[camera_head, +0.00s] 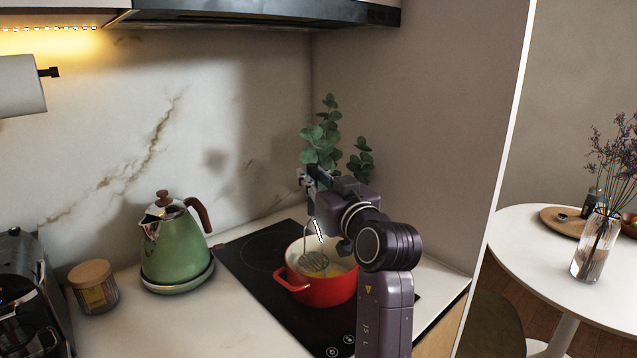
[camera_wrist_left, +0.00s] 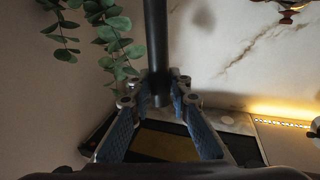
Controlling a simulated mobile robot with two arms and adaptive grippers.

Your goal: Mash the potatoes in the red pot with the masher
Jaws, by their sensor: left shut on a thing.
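The red pot (camera_head: 322,292) stands on the black hob, its side handle toward the lower left. Yellowish contents, likely the potatoes (camera_head: 342,268), show inside it, partly hidden by the masher and the rim. The masher (camera_head: 315,262) hangs with its wire head down within the pot's opening; whether it touches the contents I cannot tell. My left gripper (camera_head: 313,178) is above the pot, shut on the masher's dark handle, which also shows between the blue-padded fingers in the left wrist view (camera_wrist_left: 157,55). My right gripper is not in view.
A green kettle (camera_head: 178,250) and a lidded jar (camera_head: 94,287) stand left of the hob (camera_head: 250,262). A leafy plant (camera_head: 325,135) stands behind the pot, close to my gripper. A side wall bounds the right. A range hood (camera_head: 265,14) hangs above.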

